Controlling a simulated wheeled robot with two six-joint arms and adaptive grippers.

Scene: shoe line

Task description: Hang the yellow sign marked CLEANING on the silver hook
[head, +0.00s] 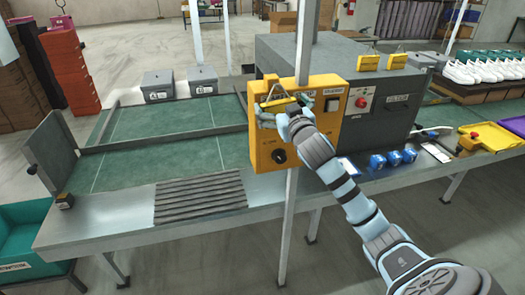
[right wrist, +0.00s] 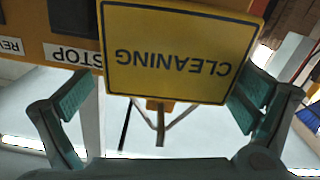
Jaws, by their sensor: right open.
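The yellow sign marked CLEANING (right wrist: 178,58) appears upside down in the right wrist view; it also shows small in the head view (head: 279,104), in front of the yellow control box (head: 268,152). Its thin wire bail runs to a point at a small silver hook (right wrist: 160,128), and the wire appears to rest on it. My right gripper (head: 284,110) is at the sign. In the right wrist view my right gripper (right wrist: 165,90) is open, its fingers spread on both sides of the sign with gaps. My left gripper is not in view.
The control box is on a grey post (head: 287,215) in front of the bench. Two more yellow signs (head: 369,62) (head: 397,61) are on the grey machine (head: 345,65). A green conveyor belt (head: 165,150) lies left.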

